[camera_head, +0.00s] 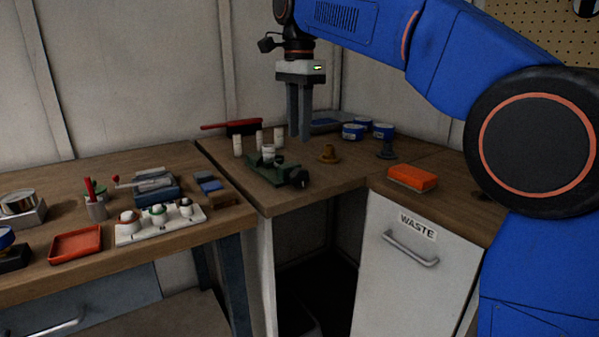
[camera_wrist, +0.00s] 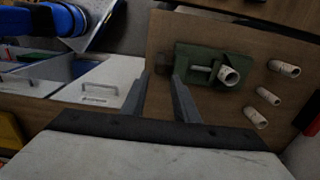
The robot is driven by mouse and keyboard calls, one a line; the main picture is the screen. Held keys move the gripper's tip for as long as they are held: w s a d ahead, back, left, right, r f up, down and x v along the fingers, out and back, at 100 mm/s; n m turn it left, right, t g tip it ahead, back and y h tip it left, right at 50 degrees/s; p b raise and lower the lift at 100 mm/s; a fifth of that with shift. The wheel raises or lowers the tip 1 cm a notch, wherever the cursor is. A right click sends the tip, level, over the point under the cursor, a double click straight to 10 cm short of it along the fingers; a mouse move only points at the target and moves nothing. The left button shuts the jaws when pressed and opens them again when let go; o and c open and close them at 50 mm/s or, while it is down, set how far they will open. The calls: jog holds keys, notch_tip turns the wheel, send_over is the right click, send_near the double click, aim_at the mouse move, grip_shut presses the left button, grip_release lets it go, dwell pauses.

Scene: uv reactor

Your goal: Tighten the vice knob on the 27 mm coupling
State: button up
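A small green vice (camera_head: 262,170) stands on the wooden bench, with a dark round knob (camera_head: 299,178) at its near right end. A white tubular coupling (camera_head: 268,154) sits upright in the vice jaws. In the wrist view the green vice (camera_wrist: 208,55) and coupling (camera_wrist: 230,76) lie just beyond my right finger; the knob cannot be made out clearly there. My gripper (camera_head: 299,136) points down above the bench, behind and above the vice, apart from it. The wrist view shows a gap between the fingers (camera_wrist: 160,76), with nothing held.
Three loose white couplings (camera_head: 238,146) stand left of and behind the vice. A brass-coloured part (camera_head: 329,154), a dark part (camera_head: 387,150), blue tins (camera_head: 352,132) and an orange sponge-like block (camera_head: 413,178) stand to the right. A red-handled brush (camera_head: 243,127) lies at the back.

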aim_at(299, 168)
notch_tip(299, 168, down, 12)
jog(key=shift+r, duration=0.25)
dwell(0.3)
grip_shut()
